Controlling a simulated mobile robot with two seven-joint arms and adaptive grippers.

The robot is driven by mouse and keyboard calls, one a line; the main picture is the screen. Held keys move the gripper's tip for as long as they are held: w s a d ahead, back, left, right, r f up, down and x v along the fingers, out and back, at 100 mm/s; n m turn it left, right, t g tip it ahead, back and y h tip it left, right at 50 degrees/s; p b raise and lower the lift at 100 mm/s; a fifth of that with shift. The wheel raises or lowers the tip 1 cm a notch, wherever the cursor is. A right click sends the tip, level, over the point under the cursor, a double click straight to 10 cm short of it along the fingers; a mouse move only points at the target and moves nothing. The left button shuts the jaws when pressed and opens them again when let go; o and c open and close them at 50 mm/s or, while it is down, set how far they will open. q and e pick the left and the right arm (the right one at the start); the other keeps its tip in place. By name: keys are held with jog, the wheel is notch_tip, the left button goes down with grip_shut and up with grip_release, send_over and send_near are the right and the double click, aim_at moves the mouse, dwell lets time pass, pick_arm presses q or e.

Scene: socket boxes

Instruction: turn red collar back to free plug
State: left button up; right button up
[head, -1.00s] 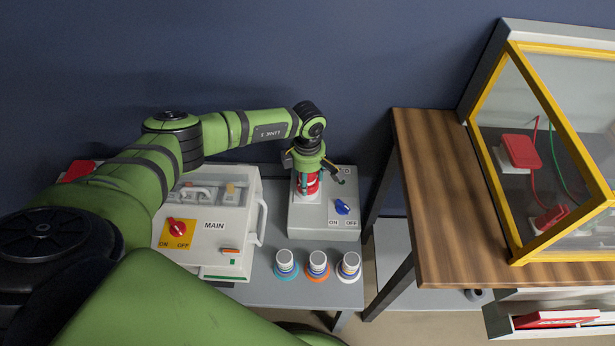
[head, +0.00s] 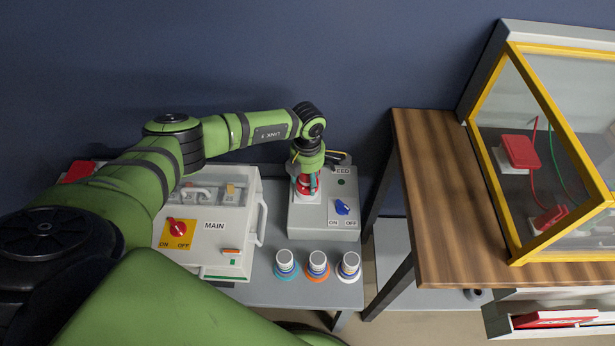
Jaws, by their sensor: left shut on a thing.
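The red collar (head: 305,188) sits low on the left part of the grey socket box, with white just below it. My left gripper (head: 308,180) comes down on it from above and is shut on it. The gripper's body hides the plug and much of the collar. The grey socket box (head: 309,218) has a blue switch (head: 342,207) with ON and OFF marks and a small dark green spot near its top right. My right gripper is not in view.
Left of the box stands the white MAIN box (head: 230,205) with a red-on-yellow switch (head: 177,228). Three plugs with blue, orange (head: 318,266) and white rings stand in front on the grey table (head: 262,291). A wooden table (head: 440,200) with a yellow-framed case (head: 540,120) is at right.

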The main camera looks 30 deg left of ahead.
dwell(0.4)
pick_arm(q)
jog(key=o, duration=0.9)
